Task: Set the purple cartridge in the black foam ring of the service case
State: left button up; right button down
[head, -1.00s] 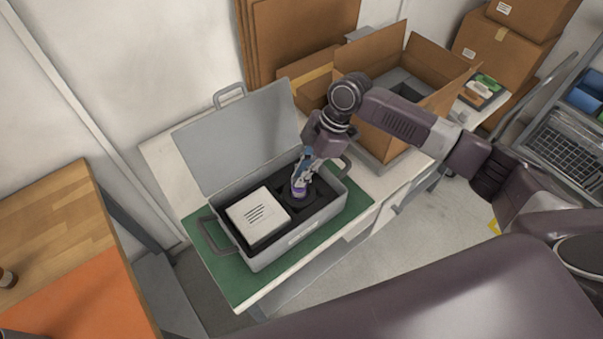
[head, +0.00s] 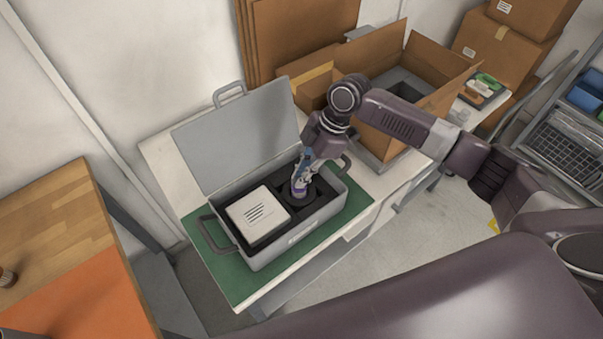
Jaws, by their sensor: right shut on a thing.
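The service case (head: 272,252) is an open grey box with its lid raised at the back, standing on a green mat. Its right side holds the black foam ring (head: 283,200), partly hidden by my gripper. My right gripper (head: 300,184) points down into the case from above and is shut on the purple cartridge (head: 298,190). The cartridge is over or in the ring; its lower end is too small and covered to tell whether it is seated. My left gripper is out of view.
A white vented box (head: 258,214) fills the left side of the case. The green mat (head: 236,283) lies on a white table (head: 165,157). An open cardboard box (head: 384,142) stands right of the case, and a wooden table (head: 50,225) is at the left.

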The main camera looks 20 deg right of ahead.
jog(key=shift+p, duration=0.3)
dwell(0.6)
jog(key=shift+f+b, duration=0.35)
jog(key=shift+f, duration=0.25)
dwell(0.3)
jog(key=c, duration=2.3)
grip_release()
jog(key=shift+r, duration=0.1)
jog(key=p+v, duration=0.9)
jog(key=v, duration=0.1)
jog(key=shift+d+r, duration=0.25)
jog(key=shift+r, duration=0.1)
